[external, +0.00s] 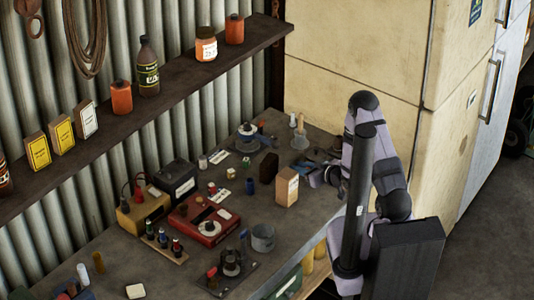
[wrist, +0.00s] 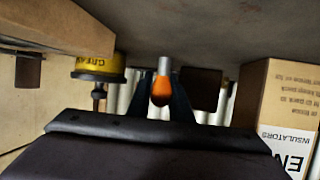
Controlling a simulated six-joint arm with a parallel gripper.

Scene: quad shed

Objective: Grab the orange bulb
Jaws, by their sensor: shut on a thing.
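The orange bulb (wrist: 161,92) shows in the middle of the wrist view, with an orange glass end and a short silvery base. My gripper (wrist: 163,85) is shut on it, with one dark finger on each side. In the external view my gripper (external: 319,177) is low over the right part of the workbench, just right of a cardboard box. I cannot make out the bulb in the external view. The wrist view does not clearly show whether the bulb touches the bench.
The cardboard box (external: 287,186) stands close to my gripper; its printed side shows in the wrist view (wrist: 285,110). A dark block (external: 268,167) is behind it. A yellow grease tin (wrist: 98,67) is at left in the wrist view. The workbench (external: 325,215) is clear in front of the box.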

